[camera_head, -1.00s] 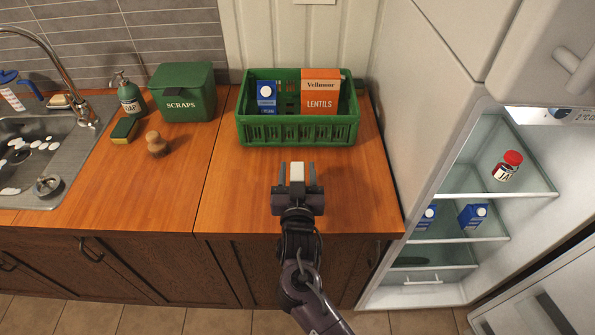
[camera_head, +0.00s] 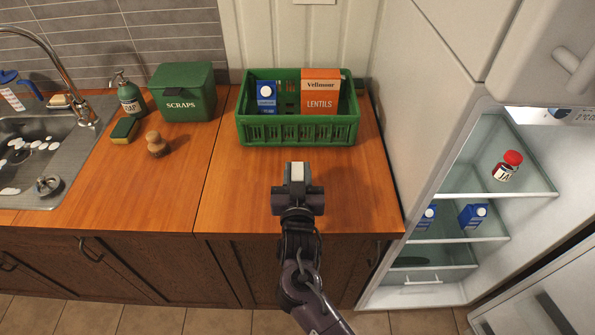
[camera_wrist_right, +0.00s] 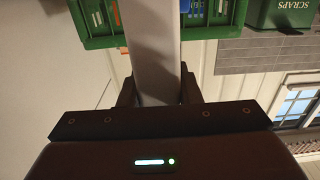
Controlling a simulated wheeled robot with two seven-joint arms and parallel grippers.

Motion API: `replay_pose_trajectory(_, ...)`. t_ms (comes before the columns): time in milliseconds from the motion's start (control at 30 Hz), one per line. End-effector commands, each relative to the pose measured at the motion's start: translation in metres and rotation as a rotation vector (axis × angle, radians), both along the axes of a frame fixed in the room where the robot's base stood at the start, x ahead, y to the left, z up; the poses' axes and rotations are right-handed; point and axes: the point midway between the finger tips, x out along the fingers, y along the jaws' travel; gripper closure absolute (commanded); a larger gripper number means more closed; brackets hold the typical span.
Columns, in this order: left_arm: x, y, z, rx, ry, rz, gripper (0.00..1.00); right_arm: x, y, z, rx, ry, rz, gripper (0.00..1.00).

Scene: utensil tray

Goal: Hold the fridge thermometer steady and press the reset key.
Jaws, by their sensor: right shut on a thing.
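A plain white block (camera_head: 297,171), which looks to be the fridge thermometer, is at the front part of the right counter. It also shows in the right wrist view (camera_wrist_right: 152,45) as a long pale grey slab running up from between the jaws. My right gripper (camera_head: 297,184) is shut on it, with a finger against each side. In the right wrist view the gripper (camera_wrist_right: 157,92) has the slab between its dark fingers. No display or reset key shows on the faces in view. I cannot tell whether the block touches the counter. My left gripper is not in view.
A green crate (camera_head: 297,131) with a lentils box (camera_head: 320,92) and a blue carton (camera_head: 267,96) stands behind. A scraps bin (camera_head: 183,92) stands left. The counter around the gripper is clear.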

Motion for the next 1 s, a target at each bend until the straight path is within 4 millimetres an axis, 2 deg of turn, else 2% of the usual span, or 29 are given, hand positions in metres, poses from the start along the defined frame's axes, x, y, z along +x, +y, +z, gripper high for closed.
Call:
replay_pose_trajectory(67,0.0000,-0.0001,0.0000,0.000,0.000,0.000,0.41,0.0000,0.0000,0.0001,0.000,0.000,0.000,0.96)
replay_pose_trajectory(500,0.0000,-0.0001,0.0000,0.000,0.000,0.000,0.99,0.0000,0.0000,0.0001,0.000,0.000,0.000,0.96)
replay_pose_trajectory(1000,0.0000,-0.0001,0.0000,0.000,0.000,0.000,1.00,0.0000,0.0001,0.0002,0.000,0.000,0.000,0.96)
